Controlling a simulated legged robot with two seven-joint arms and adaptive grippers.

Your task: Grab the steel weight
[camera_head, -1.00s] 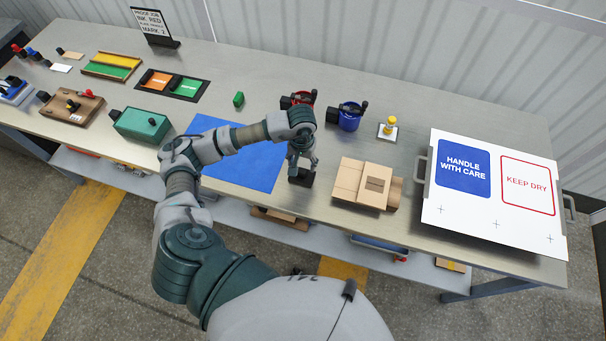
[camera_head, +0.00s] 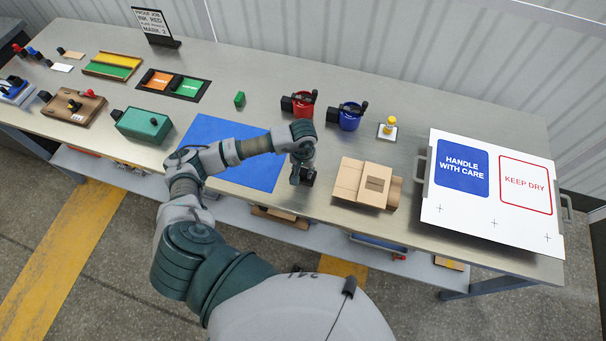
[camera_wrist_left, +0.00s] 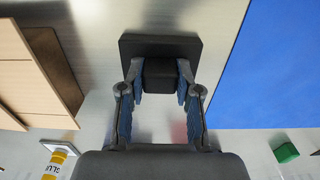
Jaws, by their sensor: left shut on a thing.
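The steel weight (camera_wrist_left: 160,48) is a dark block with a narrower grip on a wide square base, seen in the left wrist view. It also shows as a small dark shape (camera_head: 308,176) in the head view, on the bench between the blue mat and the cardboard pieces. My left gripper (camera_wrist_left: 160,84) is shut on its narrower grip, one finger on each side. The same gripper (camera_head: 300,170) partly hides the weight in the head view. I cannot tell whether the base touches the bench. My right gripper is not in view.
The blue mat (camera_head: 210,130) lies to the left and the cardboard pieces (camera_head: 350,180) to the right. A red pot (camera_head: 303,104) and a blue pot (camera_head: 349,119) stand behind. A printed white panel (camera_head: 480,222) is at the far right.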

